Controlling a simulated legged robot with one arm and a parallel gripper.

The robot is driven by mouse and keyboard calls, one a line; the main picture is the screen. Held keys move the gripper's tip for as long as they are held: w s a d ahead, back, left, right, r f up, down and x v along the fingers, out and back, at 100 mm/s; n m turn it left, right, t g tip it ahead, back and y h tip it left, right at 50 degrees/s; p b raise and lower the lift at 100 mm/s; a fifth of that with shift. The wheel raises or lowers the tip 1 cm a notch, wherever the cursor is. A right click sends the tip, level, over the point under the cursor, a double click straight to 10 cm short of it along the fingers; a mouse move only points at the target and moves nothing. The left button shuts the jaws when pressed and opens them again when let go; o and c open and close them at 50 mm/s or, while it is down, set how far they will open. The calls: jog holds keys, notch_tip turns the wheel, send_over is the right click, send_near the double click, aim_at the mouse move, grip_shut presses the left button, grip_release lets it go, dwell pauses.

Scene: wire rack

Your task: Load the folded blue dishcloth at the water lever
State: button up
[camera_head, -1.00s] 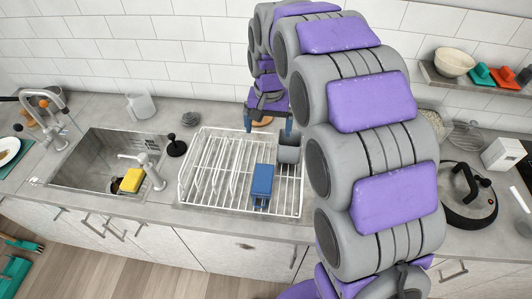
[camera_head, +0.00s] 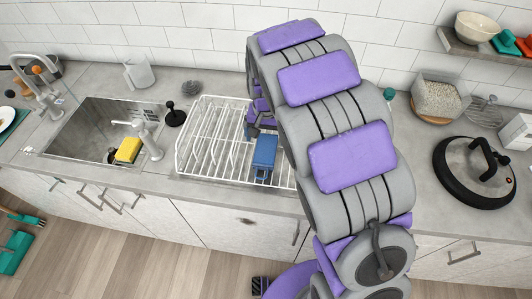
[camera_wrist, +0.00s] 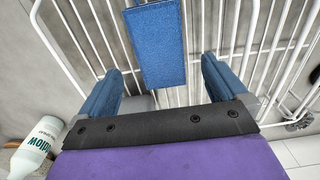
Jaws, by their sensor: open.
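The folded blue dishcloth (camera_head: 264,153) stands upright in the white wire rack, at its right part. In the wrist view the dishcloth (camera_wrist: 157,45) is a flat blue slab ahead of my gripper (camera_wrist: 161,72). My gripper is open, with one blue-padded finger to each side of the dishcloth and gaps between. Whether the fingertips reach past its near edge is hard to tell. In the head view my arm hides most of the gripper, just behind the dishcloth.
The wire rack's (camera_head: 181,150) upright wires surround the dishcloth. The sink (camera_head: 75,135) with a yellow sponge (camera_head: 127,150) is to the left. A black-knobbed stopper (camera_head: 174,115) stands between sink and rack. A lidded pan (camera_head: 470,175) is at right. A white bottle (camera_wrist: 38,145) shows in the wrist view.

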aim_at(265, 148)
notch_tip(265, 148, down, 2)
jog(key=shift+a+f, duration=0.1)
jog(key=shift+a, duration=0.05)
notch_tip(265, 148, down, 5)
jog(key=shift+s+r+b, duration=0.1)
jog(key=shift+r+b, duration=0.05)
jog(key=shift+b, duration=0.85)
jog(key=shift+r, duration=0.1)
jog(key=c, duration=1.1)
jog(key=shift+c, duration=0.2)
